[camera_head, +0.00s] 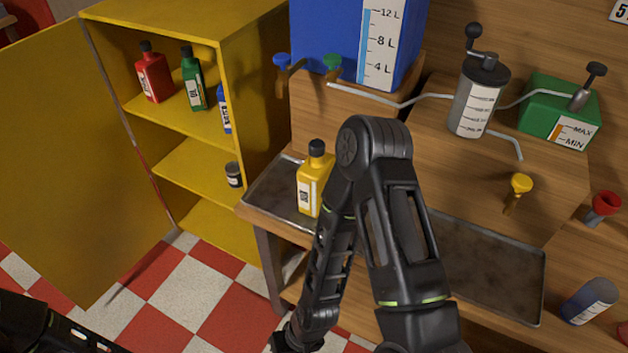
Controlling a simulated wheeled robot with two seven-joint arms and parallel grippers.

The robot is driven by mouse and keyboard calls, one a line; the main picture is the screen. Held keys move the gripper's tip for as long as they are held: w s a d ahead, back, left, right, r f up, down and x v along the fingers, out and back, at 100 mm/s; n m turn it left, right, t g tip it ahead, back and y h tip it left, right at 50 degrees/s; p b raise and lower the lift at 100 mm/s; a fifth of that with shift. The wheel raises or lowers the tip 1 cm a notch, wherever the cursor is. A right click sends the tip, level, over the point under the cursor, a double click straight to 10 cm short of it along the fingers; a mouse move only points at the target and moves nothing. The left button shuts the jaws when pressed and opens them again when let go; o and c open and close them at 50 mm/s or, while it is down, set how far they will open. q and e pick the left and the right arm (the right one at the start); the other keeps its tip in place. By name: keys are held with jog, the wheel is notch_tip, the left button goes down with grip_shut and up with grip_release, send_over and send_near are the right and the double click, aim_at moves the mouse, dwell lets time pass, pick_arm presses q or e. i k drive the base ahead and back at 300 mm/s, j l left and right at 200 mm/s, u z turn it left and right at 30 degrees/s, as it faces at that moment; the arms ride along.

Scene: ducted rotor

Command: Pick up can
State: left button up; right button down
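A small dark can with a pale label (233,174) stands upright on the middle shelf of the open yellow cabinet, near its right side. My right arm reaches up through the middle of the head view and bends down again. Its wrist end reaches the bottom edge, below and to the right of the can and well apart from it. The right gripper's fingers are not visible. Part of my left arm shows in the bottom left corner. Its gripper is out of view.
The cabinet's upper shelf holds a red bottle (153,74), a green bottle (193,80) and a blue bottle (225,108). A yellow bottle (309,190) stands on the metal tray (480,262), beside my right arm. The cabinet door (75,170) hangs open at left. Checkered floor (215,290) is clear below.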

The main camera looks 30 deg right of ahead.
aim_at(313, 175)
jog(key=i+j+z, duration=0.15)
jog(key=j+z, duration=0.7)
jog(key=z, duration=0.15)
jog(key=j+z, duration=0.2)
jog(key=j, duration=1.7)
jog(key=k, duration=0.05)
